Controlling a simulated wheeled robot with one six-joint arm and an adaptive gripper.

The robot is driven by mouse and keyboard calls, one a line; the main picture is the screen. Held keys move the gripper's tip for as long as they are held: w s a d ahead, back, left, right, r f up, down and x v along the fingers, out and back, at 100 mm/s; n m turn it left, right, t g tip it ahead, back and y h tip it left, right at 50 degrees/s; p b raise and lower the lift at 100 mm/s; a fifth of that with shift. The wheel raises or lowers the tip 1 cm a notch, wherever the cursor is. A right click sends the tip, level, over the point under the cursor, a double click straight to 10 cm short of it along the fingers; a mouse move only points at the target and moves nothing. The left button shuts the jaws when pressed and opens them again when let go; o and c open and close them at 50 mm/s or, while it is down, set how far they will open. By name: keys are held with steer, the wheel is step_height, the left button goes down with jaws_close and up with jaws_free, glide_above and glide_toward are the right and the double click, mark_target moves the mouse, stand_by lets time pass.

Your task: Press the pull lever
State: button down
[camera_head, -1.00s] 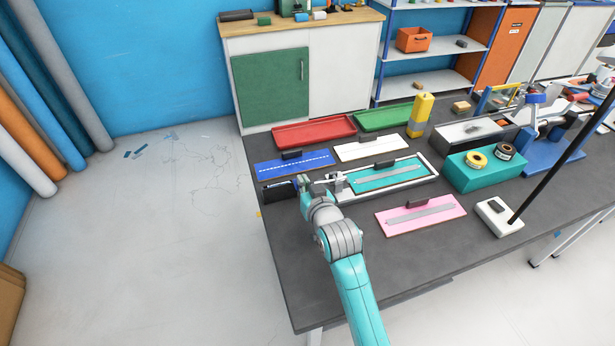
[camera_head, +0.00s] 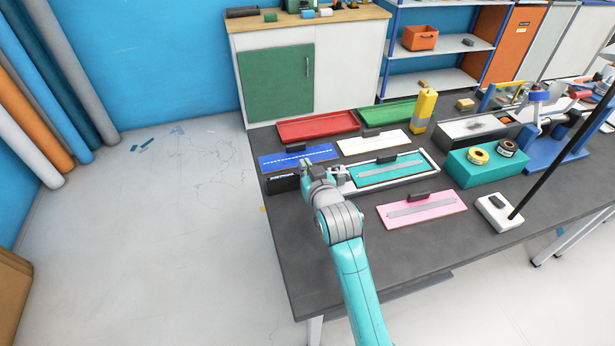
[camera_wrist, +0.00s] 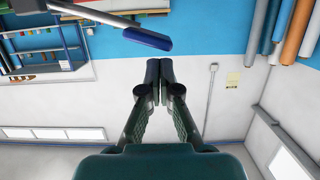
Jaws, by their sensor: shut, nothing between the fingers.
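A lever, a grey metal bar with a blue grip (camera_wrist: 149,39), crosses the upper left of the wrist view. I take it to be the pull lever. Its grip end lies just above my fingertips (camera_wrist: 160,66) in the picture, with a small gap showing; depth is unclear. My gripper is shut and empty. In the head view my gripper (camera_head: 308,170) is over the table's left side, beside the white frame (camera_head: 434,171) around the teal board (camera_head: 372,176). The lever is not clearly visible there; my arm and gripper cover part of that spot.
A blue board (camera_head: 292,163), a dark box (camera_head: 283,184) and a pink board (camera_head: 452,209) lie close by on the dark table (camera_head: 330,275). A teal box (camera_head: 470,176) with rolls and a yellow bottle (camera_head: 424,110) stand farther right. The table's front left is clear.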

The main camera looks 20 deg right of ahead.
steer(key=v, duration=0.9)
steer(key=shift+s, duration=0.25)
steer(key=shift+f, duration=0.15)
